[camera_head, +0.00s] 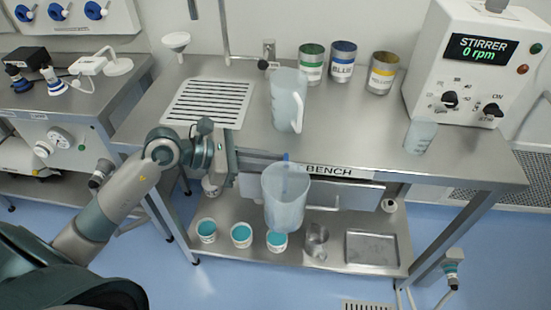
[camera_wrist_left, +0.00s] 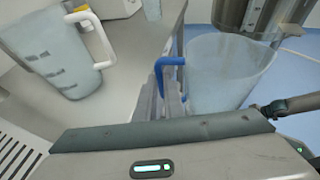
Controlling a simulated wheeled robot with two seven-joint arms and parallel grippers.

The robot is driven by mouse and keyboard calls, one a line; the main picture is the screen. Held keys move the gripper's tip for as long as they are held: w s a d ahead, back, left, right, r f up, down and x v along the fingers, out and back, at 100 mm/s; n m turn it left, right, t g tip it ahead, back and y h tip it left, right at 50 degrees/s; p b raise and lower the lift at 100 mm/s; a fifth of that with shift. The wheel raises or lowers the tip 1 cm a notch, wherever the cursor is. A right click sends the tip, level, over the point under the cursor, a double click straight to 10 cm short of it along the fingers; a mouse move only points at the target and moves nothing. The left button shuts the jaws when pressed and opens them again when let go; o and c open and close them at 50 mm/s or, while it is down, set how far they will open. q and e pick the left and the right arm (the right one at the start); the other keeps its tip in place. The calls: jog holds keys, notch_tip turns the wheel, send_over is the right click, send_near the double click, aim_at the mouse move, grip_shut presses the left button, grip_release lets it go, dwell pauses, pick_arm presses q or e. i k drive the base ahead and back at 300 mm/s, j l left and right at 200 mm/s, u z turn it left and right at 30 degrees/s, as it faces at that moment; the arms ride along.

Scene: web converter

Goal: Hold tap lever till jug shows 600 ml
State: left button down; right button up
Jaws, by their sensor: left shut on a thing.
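My left gripper (camera_head: 275,157) is shut on the blue handle (camera_wrist_left: 168,72) of a clear, bluish jug (camera_head: 284,200). In the head view this jug hangs upright in front of the bench's front edge. In the left wrist view it is at the right (camera_wrist_left: 225,75), and no liquid level can be made out. A second translucent jug (camera_head: 286,95) with a white handle stands on the bench top; it also shows at the upper left of the wrist view (camera_wrist_left: 62,55). A metal pipe (camera_head: 226,35) with a dark-tipped horizontal part rises at the bench's back. My right gripper is not in view.
A slotted drain plate (camera_head: 209,102) lies left on the bench (camera_head: 345,130). Several labelled cans (camera_head: 343,62) stand at the back. A stirrer unit (camera_head: 470,65) and small beaker (camera_head: 420,136) stand right. Teal-filled tubs (camera_head: 241,235) stand on the lower shelf.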

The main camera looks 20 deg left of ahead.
aim_at(210, 95)
jog(key=j+u, duration=1.25)
jog(key=i+j+z, duration=0.35)
jog(key=j+z, duration=0.15)
jog(key=i+j+z, duration=0.2)
jog(key=j, duration=0.25)
jog(key=k, duration=0.05)
